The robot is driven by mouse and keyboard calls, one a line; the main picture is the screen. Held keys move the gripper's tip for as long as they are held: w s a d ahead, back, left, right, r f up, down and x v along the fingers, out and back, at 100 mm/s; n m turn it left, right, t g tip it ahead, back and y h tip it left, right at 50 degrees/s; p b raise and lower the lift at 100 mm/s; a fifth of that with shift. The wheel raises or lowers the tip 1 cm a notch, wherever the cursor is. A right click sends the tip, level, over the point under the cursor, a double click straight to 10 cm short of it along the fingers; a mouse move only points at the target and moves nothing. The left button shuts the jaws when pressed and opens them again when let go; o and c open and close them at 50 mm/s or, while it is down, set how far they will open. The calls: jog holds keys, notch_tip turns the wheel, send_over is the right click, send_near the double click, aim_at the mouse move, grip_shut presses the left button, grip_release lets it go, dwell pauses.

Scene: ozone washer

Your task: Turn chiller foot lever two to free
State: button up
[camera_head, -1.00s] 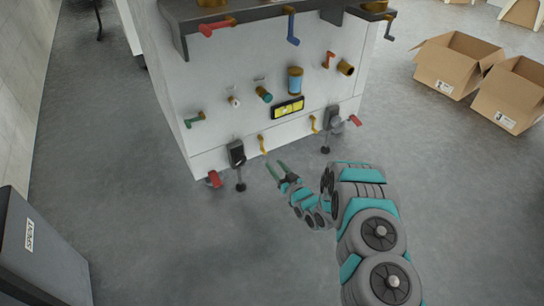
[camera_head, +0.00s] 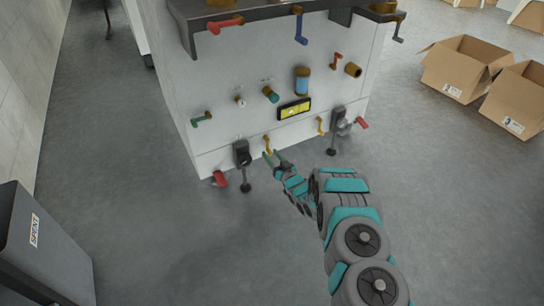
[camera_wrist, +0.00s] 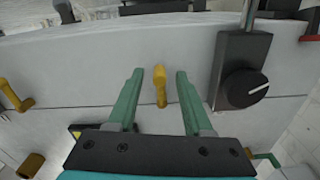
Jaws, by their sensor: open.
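The pale chiller cabinet (camera_head: 220,135) has two small yellow levers low on its front. The left one (camera_head: 267,143) is beside the black foot box; the right one (camera_head: 320,125) is near the other box. No number is readable on either lever. My gripper (camera_head: 272,156) is open at the left yellow lever. In the wrist view this yellow lever (camera_wrist: 160,86) stands between the two green fingers, with a gap on both sides. The second yellow lever also shows in the wrist view (camera_wrist: 14,95), at the left edge.
Black boxes (camera_head: 242,152) (camera_head: 338,117) on feet flank the yellow levers. The left box's round knob (camera_wrist: 246,87) is close beside my fingers. Red levers (camera_head: 220,179) (camera_head: 361,123) stick out low. Cardboard boxes (camera_head: 462,66) stand right. The floor in front is clear.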

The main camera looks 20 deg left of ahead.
grip_shut()
dwell(0.3)
dwell(0.3)
jog(key=w+d+r+n+b, duration=0.2)
jog(key=w+d+r+n, duration=0.1)
jog(key=n, duration=1.5)
jog(key=shift+w+d+r, duration=0.3)
jog(key=shift+w+r, duration=0.3)
jog(key=shift+r, duration=0.65)
